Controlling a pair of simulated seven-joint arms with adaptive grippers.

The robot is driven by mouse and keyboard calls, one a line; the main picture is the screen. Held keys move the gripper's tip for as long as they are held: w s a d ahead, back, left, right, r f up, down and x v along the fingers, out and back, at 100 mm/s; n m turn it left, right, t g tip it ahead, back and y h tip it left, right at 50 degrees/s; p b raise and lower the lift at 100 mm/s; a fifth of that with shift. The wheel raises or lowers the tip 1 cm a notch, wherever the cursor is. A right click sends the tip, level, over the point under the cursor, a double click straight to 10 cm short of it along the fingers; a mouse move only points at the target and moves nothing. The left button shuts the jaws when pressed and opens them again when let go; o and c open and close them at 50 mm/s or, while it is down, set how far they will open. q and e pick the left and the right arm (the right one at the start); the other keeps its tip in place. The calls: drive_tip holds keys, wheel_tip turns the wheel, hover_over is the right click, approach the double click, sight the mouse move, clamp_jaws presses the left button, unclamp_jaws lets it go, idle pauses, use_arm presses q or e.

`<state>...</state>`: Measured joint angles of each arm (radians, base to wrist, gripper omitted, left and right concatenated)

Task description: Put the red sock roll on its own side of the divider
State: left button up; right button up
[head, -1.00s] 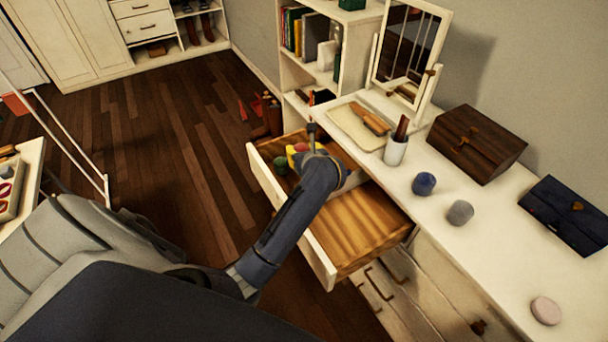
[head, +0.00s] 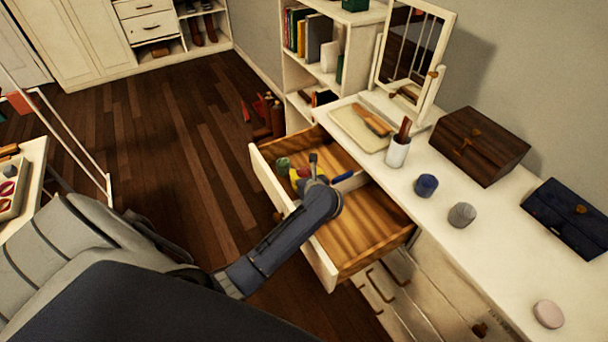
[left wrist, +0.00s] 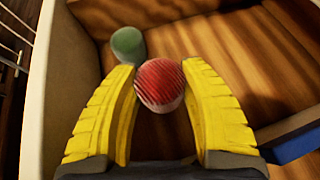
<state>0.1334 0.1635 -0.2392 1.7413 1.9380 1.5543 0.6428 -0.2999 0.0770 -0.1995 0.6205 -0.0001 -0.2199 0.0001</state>
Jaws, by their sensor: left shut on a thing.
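The red sock roll (left wrist: 161,84) is between the yellow fingertips of my left gripper (left wrist: 163,92) in the left wrist view. The gripper is shut on it. In the head view my left gripper (head: 299,178) is inside the open drawer (head: 368,228), near its left wall; my wrist hides most of the red roll there. A green roll (head: 283,164) lies just beyond the fingers and also shows in the left wrist view (left wrist: 128,45). My right gripper is not in view.
The dresser top beside the drawer holds a blue roll (head: 426,185), a grey roll (head: 461,215), a white cup (head: 398,152), a wooden box (head: 478,146) and a mirror (head: 412,50). The drawer's near right part is bare.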

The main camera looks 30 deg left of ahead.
use_arm(q)
drive_tip(key=shift+f, duration=0.5)
drive_tip(key=shift+s+f, duration=0.1)
drive_tip(key=shift+f, duration=0.1)
drive_tip(key=o, duration=1.1)
drive_tip(key=shift+s+f, duration=0.15)
drive_tip(key=shift+f, duration=0.05)
drive_tip(key=shift+o, duration=0.2)
drive_tip(key=shift+d, duration=0.1)
drive_tip(key=shift+r, duration=0.2)
drive_tip(key=r+v, duration=0.1)
drive_tip(key=v, duration=1.1)
drive_tip(key=shift+w+r, duration=0.2)
drive_tip(key=shift+w, duration=0.05)
